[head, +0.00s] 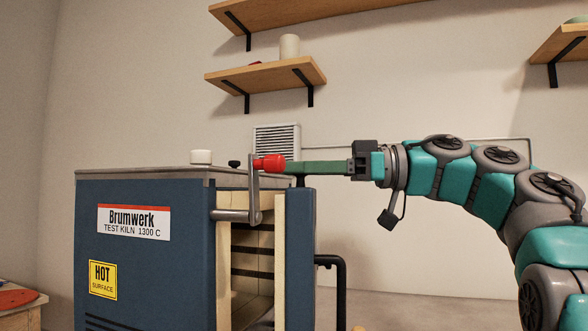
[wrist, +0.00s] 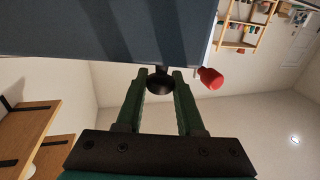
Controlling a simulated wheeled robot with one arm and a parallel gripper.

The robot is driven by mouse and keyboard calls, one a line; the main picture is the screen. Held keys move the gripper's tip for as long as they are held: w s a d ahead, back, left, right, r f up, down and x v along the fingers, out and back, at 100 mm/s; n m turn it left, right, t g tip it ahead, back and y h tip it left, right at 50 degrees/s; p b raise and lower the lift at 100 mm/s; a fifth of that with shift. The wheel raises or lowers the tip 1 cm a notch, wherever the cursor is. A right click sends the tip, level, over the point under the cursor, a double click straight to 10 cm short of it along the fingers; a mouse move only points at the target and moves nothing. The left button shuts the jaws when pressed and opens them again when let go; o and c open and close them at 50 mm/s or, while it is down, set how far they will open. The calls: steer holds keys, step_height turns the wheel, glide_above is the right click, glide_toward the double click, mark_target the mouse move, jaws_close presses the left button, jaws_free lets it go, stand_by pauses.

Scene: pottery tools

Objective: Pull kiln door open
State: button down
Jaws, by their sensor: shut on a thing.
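The blue kiln (head: 150,260) stands at the left in the head view, with a label and a yellow hot-surface sign. Its door (head: 300,262) stands apart from the body, and the pale interior with dark lines shows through the gap. My gripper (head: 294,168) reaches in from the right at the door's top. In the wrist view its green fingers (wrist: 160,86) are closed around a dark round knob (wrist: 160,83) by the blue-grey panel (wrist: 90,30). A lever with a red grip (head: 269,163) is beside the fingertips; the red grip also shows in the wrist view (wrist: 210,78).
A black bent bar (head: 341,285) sticks out on the door's right side. A white round object (head: 201,157) and a small black knob (head: 234,164) are on the kiln top. Wall shelves (head: 265,78) hang above. A wooden table (head: 22,312) is at lower left.

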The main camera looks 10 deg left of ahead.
steer(key=c, duration=0.5)
jaws_free()
steer(key=shift+w+d, duration=0.15)
steer(key=shift+d, duration=1.85)
steer(key=shift+w+d, duration=0.1)
steer(key=shift+d, duration=1.85)
steer(key=shift+c, duration=0.2)
